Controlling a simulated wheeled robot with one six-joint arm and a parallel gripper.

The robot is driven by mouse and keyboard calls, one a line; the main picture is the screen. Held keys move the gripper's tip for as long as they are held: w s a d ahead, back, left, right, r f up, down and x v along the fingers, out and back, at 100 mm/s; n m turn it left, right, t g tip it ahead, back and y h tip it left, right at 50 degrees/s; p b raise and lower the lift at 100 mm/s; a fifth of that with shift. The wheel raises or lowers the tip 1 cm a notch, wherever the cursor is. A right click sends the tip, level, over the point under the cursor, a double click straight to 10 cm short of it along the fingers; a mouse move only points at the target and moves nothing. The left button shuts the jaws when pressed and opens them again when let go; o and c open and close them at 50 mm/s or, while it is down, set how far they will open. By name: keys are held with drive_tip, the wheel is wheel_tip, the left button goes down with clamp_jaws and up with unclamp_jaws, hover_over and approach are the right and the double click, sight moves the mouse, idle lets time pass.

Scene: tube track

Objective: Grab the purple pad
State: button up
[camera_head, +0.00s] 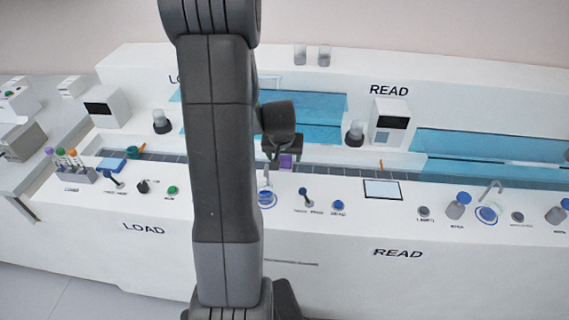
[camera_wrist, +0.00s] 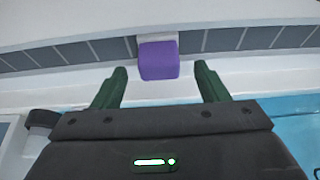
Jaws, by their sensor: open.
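The purple pad (camera_wrist: 159,60) is a small block at the grey segmented track, seen in the upper middle of the wrist view. In the head view the purple pad (camera_head: 286,161) shows just right of my arm, on the track strip. My gripper (camera_wrist: 160,80) has two green fingers spread apart, pointing at the pad. The pad lies between and just beyond the fingertips in the picture, and nothing is held. In the head view my gripper (camera_head: 283,152) is a dark shape right above the pad, and its fingers are hard to make out.
The grey track (camera_wrist: 80,52) runs along a white ledge on both sides of the pad. In the head view a tube rack (camera_head: 72,172) stands at the left. Several knobs, bottles and a screen (camera_head: 382,189) line the white counter in front of the track.

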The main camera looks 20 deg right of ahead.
sight(285, 158)
drive_tip(key=shift+x, duration=1.55)
drive_tip(key=shift+d, duration=0.1)
drive_tip(key=shift+r, duration=0.1)
drive_tip(key=c, duration=1.1)
drive_tip(key=shift+o, duration=0.2)
